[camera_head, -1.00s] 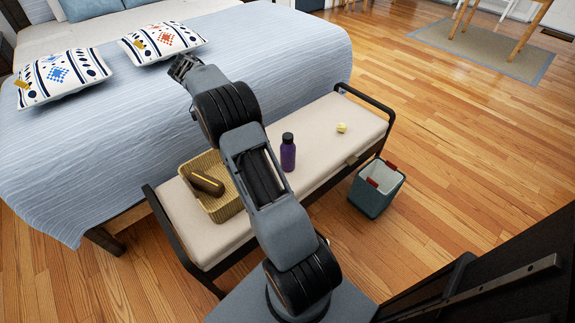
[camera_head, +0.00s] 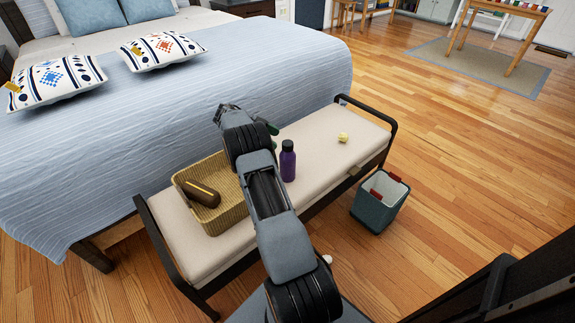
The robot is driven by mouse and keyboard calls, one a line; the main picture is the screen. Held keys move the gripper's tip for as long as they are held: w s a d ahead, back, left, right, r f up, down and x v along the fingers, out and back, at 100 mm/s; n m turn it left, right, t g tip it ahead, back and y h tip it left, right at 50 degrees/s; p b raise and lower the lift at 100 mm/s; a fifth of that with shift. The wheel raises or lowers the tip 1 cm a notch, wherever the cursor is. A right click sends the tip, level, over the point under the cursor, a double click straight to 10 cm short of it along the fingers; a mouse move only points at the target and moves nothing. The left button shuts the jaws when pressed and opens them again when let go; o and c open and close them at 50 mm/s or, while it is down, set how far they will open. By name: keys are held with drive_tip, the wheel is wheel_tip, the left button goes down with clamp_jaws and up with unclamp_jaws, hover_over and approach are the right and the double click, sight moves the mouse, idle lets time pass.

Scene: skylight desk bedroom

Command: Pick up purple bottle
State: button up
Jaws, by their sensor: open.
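The purple bottle (camera_head: 288,163) with a dark cap stands upright on the cushioned bench (camera_head: 330,133), just right of my arm. My gripper (camera_head: 224,112) is at the far end of my arm, up and left of the bottle, in front of the bed's side. It is small and partly hidden by my wrist, and it is apart from the bottle. It is open, with nothing seen in it.
A wicker basket (camera_head: 240,208) with a brown object (camera_head: 202,194) stands on the bench, left of my arm. A dark green item shows partly behind my arm. A small yellow thing (camera_head: 343,137) lies right of the bottle. A teal bin (camera_head: 372,211) stands on the floor.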

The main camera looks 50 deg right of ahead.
sight(284, 143)
drive_tip(key=shift+b+x, duration=0.55)
drive_tip(key=shift+x, duration=2.7)
drive_tip(key=shift+d, duration=0.1)
drive_tip(key=shift+c, duration=0.2)
drive_tip(key=shift+w+r, duration=0.1)
clamp_jaws()
